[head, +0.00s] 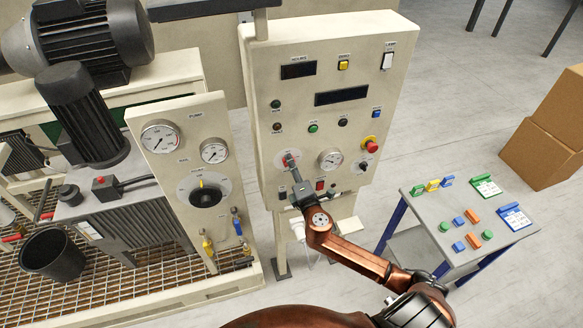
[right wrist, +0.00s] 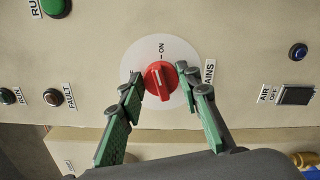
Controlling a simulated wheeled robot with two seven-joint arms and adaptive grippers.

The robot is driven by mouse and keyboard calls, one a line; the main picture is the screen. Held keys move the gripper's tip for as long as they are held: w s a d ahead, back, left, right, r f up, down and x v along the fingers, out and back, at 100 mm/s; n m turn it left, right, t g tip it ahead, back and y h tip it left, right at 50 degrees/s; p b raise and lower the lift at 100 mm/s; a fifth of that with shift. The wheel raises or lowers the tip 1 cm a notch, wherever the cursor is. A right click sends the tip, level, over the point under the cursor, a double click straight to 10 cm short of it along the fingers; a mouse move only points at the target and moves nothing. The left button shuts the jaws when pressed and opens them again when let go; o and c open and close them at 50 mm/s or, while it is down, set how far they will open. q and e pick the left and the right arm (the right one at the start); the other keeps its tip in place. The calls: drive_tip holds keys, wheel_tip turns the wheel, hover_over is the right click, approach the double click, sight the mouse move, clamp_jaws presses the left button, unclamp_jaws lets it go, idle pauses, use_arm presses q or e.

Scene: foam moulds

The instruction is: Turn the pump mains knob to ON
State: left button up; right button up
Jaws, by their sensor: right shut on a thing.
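The pump mains knob (right wrist: 160,80) is red and sits on a round white plate (right wrist: 181,47) on the beige panel in the right wrist view. Its white mark points up, roughly toward the ON label (right wrist: 162,48). My right gripper (right wrist: 162,82) has one green finger on each side of the knob and is shut on it. In the head view the knob (head: 288,157) is partly hidden by my right gripper (head: 292,166), which reaches up to the control panel (head: 292,93) from below. My left gripper is not in view.
A red mushroom button (head: 371,145) and a gauge (head: 330,159) are right of the knob. The pump panel (head: 181,131) with a large black knob stands at left. A small table (head: 425,214) with coloured pieces stands at right.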

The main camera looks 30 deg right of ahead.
drive_tip(key=m, duration=0.3)
drive_tip(key=shift+f+m+b, duration=0.1)
drive_tip(key=shift+m+b, duration=0.2)
drive_tip(key=shift+b, duration=0.1)
drive_tip(key=o, duration=1.1)
drive_tip(key=v, duration=1.2)
